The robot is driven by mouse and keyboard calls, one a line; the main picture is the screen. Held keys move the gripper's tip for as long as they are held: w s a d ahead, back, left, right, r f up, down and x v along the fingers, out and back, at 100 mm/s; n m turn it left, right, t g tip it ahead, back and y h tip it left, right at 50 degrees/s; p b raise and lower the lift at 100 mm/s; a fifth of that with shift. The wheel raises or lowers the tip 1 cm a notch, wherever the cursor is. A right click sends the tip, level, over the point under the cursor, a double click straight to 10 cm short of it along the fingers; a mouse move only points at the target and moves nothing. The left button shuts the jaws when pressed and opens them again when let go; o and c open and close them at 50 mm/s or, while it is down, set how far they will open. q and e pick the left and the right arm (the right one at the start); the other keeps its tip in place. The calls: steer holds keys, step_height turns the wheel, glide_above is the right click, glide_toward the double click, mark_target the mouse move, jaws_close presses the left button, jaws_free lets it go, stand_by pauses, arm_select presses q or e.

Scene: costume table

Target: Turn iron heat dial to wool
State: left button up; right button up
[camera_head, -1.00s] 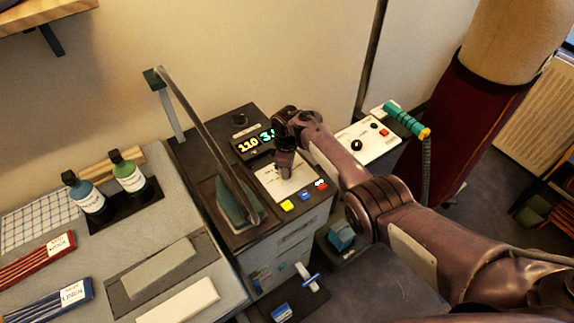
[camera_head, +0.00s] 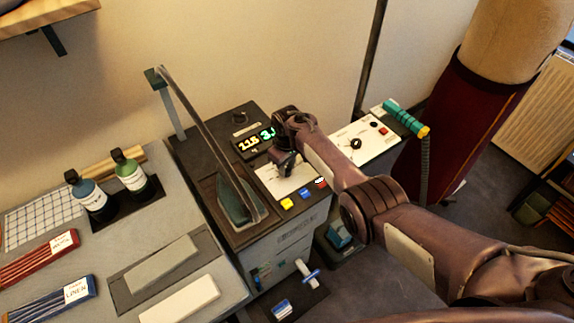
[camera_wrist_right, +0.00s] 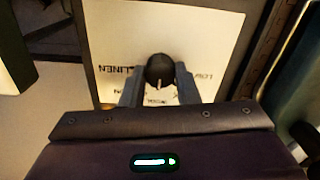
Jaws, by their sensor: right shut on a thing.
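The iron heat dial (camera_wrist_right: 160,70) is a dark round knob on a white plate (camera_wrist_right: 205,30) in the right wrist view. The plate carries LINEN to the left of the dial, LOW to the right and a partly hidden word below. My right gripper (camera_wrist_right: 160,88) is shut on the dial, one finger on each side. In the head view my right gripper (camera_head: 287,168) is over the white panel and hides the dial. The display (camera_head: 250,143) on the unit reads about 115 beside green digits cut off by my arm. My left gripper is not in view.
The iron (camera_head: 238,203) rests on the unit left of the panel, with a slanted bar above it. Yellow, blue and red buttons (camera_head: 304,193) line the panel's front edge. Two bottles (camera_head: 130,175) stand on the table at left. A white control box (camera_head: 368,138) is at right.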

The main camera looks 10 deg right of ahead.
mark_target(287, 168)
steer(key=shift+r, duration=0.1)
steer(key=o, duration=1)
steer(key=shift+c, duration=0.2)
steer(key=shift+r, duration=3.85)
